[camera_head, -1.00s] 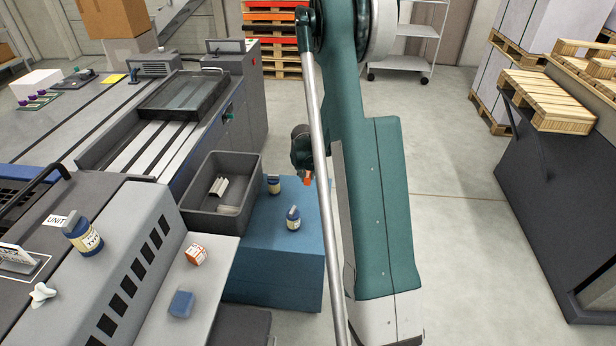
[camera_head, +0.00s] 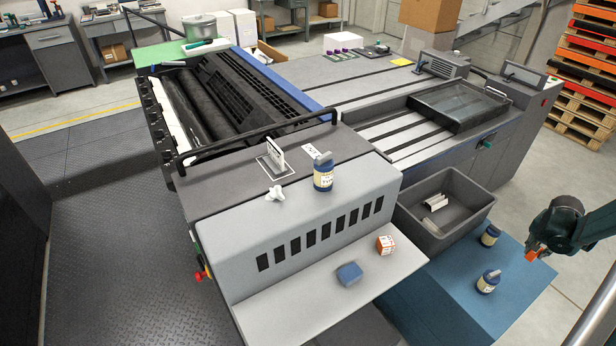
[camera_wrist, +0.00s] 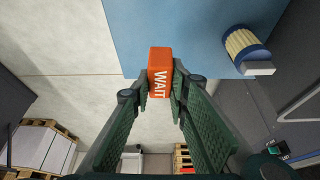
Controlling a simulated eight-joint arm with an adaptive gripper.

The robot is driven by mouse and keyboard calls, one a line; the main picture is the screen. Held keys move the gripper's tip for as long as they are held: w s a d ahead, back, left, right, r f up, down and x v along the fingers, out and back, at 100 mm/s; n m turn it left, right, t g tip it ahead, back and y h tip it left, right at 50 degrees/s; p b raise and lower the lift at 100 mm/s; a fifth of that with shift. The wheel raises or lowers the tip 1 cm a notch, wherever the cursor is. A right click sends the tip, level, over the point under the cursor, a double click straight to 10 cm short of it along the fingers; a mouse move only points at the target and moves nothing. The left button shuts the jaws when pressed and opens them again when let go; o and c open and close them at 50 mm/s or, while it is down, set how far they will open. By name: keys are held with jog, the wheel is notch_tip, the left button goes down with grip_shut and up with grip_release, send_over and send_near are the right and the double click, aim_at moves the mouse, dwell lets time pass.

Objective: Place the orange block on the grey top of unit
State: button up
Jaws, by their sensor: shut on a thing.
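My gripper (camera_head: 534,255) is at the right edge of the head view, beside the bottles and over the right side of the blue table. It is shut on the orange block (camera_wrist: 160,73), which has white "WAIT" lettering. The block also shows as a small orange patch in the head view (camera_head: 531,254), mostly hidden by the fingers. The unit's grey top (camera_head: 220,192) is left of centre in the head view, well away from the gripper.
A bottle (camera_head: 323,172), a white piece (camera_head: 275,194) and a card stand (camera_head: 274,158) occupy the unit. A white-orange box (camera_head: 385,245) and blue block (camera_head: 349,273) sit on the front shelf. A dark bin (camera_head: 410,224) and two bottles (camera_head: 488,282) are between gripper and unit.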

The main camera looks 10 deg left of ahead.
notch_tip(320, 180, up, 45)
jog(key=w+a+n+t+y+p, duration=0.15)
jog(key=w+a, duration=0.25)
jog(key=a, duration=0.9)
jog(key=w+a+n+g+p, duration=0.1)
jog(key=w+a+n+p, duration=0.3)
jog(key=a, duration=0.9)
jog(key=a+n+y+p, duration=0.2)
jog(key=a+n, duration=0.2)
jog(key=a, duration=2.6)
jog(key=s+a+n+p, duration=0.1)
jog(key=s+a, duration=0.3)
jog(key=a, duration=0.5)
jog(key=s+a+n+y+p, duration=0.15)
jog(key=s+a, duration=0.25)
jog(key=a, duration=0.5)
jog(key=s+a+n+p, duration=0.15)
jog(key=s+a, duration=0.25)
jog(key=a, duration=0.5)
jog(key=s+a+n+y+p, duration=0.1)
jog(key=s+a+n+p, duration=0.3)
jog(key=s+a, duration=1.55)
jog(key=shift+n, duration=0.45)
jog(key=shift+s+d+b+x, duration=0.15)
jog(key=shift+b+x, duration=0.1)
jog(key=shift+x, duration=1)
jog(key=shift+s+d+b+x, duration=0.1)
jog(key=shift+s+b+x, duration=0.1)
jog(key=shift+x, duration=1.1)
jog(key=shift+f, duration=0.25)
